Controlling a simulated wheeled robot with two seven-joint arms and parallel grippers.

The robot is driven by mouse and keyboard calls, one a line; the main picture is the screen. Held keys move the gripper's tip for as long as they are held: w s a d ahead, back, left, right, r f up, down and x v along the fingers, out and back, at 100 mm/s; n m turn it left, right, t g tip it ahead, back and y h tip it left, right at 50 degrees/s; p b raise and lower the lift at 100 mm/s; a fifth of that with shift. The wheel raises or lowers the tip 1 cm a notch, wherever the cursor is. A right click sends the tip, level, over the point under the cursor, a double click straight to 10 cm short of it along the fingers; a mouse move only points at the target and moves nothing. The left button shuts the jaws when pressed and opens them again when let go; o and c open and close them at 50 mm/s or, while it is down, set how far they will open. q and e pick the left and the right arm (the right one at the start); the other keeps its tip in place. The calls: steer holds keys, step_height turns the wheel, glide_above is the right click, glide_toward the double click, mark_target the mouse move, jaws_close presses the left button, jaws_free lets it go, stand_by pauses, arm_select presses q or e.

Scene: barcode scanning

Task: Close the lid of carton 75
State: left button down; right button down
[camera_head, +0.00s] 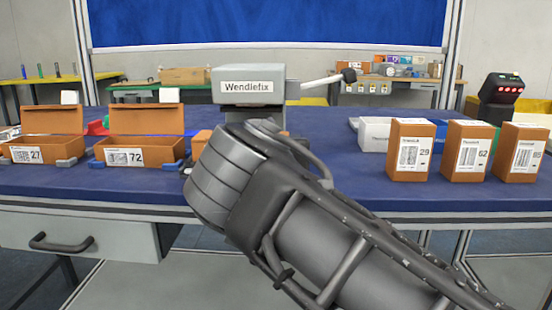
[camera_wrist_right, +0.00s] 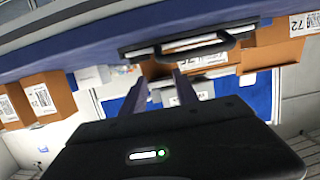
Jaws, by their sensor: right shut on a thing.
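A small orange part of a carton (camera_head: 200,143) shows left of my right arm, at the foot of the Wendiefix device; my arm hides the rest. In the right wrist view, which is turned over, an orange carton with a white label (camera_wrist_right: 203,60) lies just beyond my right gripper (camera_wrist_right: 162,92). I cannot read its number for certain. The gripper's fingers stand apart, closed on an orange carton part that is mostly hidden. The head view hides this gripper behind my forearm. My left gripper is not in view.
Cartons 27 (camera_head: 42,150) and 72 (camera_head: 140,151) stand with raised lids at the left. Upright cartons 29 (camera_head: 410,150), 62 (camera_head: 465,152) and 85 (camera_head: 521,153) stand at the right. The grey Wendiefix device (camera_head: 247,82) with a lever rises behind my arm.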

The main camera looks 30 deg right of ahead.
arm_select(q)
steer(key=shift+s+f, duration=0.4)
arm_select(e)
steer(key=shift+d+f, duration=0.1)
steer(key=shift+f, duration=0.7)
steer(key=c, duration=1.4)
jaws_free()
steer(key=shift+o, duration=0.8)
steer(key=shift+w, duration=0.15)
steer(key=o, duration=0.3)
steer(key=shift+r, duration=0.15)
steer(key=shift+r, duration=0.1)
